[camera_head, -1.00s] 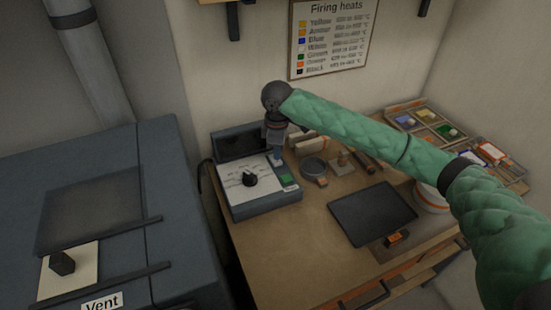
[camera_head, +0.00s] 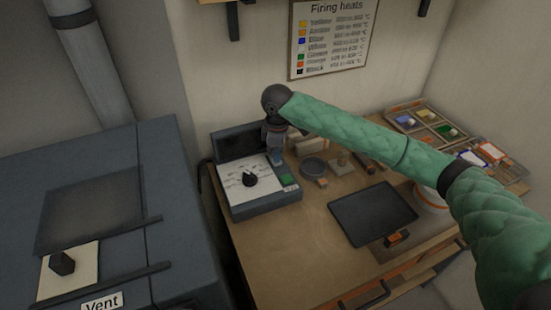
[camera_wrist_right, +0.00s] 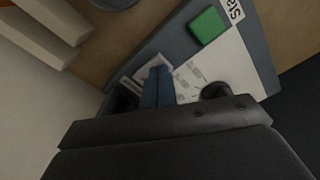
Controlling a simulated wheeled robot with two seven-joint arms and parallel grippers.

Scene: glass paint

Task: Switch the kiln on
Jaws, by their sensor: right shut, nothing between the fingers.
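The kiln's control box (camera_head: 262,205) stands on the left of the wooden bench. Its white face carries a black dial (camera_head: 249,179), and a green button (camera_head: 287,180) sits at its right side. My right gripper (camera_head: 276,160) is shut and empty, pointing down at the back right of the white face, behind the green button. In the right wrist view its blue fingertips (camera_wrist_right: 157,84) lie over the printed face, with the green button (camera_wrist_right: 208,25) apart from them. Whether the fingertips touch the box is unclear; what lies under them is hidden. My left gripper is not in view.
A large grey cabinet (camera_head: 100,190) with a dark window, a black knob (camera_head: 62,263) and a Vent label fills the left. A dark tray (camera_head: 373,213) lies on the bench, with small tools and blocks behind it. The front left of the bench is clear.

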